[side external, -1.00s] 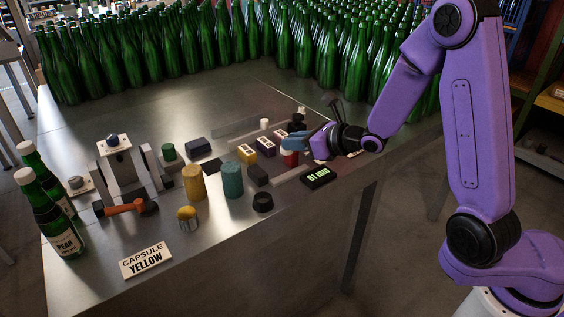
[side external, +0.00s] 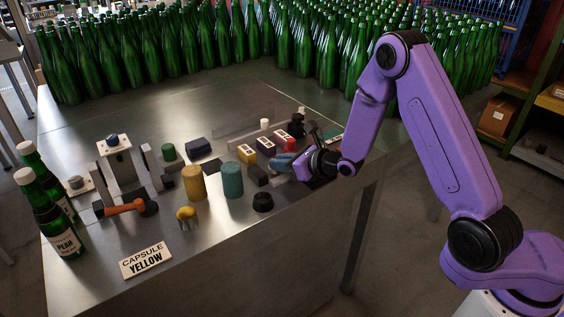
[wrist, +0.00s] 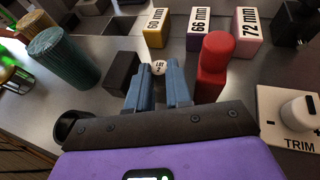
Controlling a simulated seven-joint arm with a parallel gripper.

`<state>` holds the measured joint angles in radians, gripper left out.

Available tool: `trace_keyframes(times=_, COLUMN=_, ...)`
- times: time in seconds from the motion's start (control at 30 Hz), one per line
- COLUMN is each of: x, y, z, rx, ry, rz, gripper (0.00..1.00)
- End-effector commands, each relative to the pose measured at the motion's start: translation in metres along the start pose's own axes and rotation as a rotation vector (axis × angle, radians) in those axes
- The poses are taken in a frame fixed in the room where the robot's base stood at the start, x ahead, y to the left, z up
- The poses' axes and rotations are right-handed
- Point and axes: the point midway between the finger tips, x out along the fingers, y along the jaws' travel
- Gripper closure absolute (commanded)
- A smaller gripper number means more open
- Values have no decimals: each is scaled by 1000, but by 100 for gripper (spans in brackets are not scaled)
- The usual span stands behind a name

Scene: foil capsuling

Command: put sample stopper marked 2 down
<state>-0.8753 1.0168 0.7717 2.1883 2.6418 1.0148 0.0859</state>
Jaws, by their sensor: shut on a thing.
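The sample stopper (wrist: 158,67) shows in the wrist view as a small white round top with a dark mark that looks like 2. It sits between the two blue fingertips of my gripper (wrist: 161,78), which are shut on it. In the side external view my gripper (side external: 281,161) is low over the right part of the steel table (side external: 225,262), and the stopper is hidden there. I cannot tell whether the stopper touches the table.
A dark block (wrist: 123,72) is close left of the fingers and a red-topped post (wrist: 214,66) close right. A TRIM box (wrist: 290,118) is at right. Teal (side external: 232,181) and ochre (side external: 194,184) cylinders stand left.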

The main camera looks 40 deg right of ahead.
Motion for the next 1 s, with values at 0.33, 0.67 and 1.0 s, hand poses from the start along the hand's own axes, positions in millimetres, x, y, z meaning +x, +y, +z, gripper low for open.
trace_keyframes(times=0.33, x=1, y=0, z=-3, rx=1, ry=1, rz=0, gripper=100)
trace_keyframes(times=0.67, x=1, y=0, z=-2, rx=1, ry=0, rz=0, gripper=70)
trace_keyframes(times=1.0, x=-25, y=-1, z=1, rx=2, ry=0, rz=-3, gripper=70)
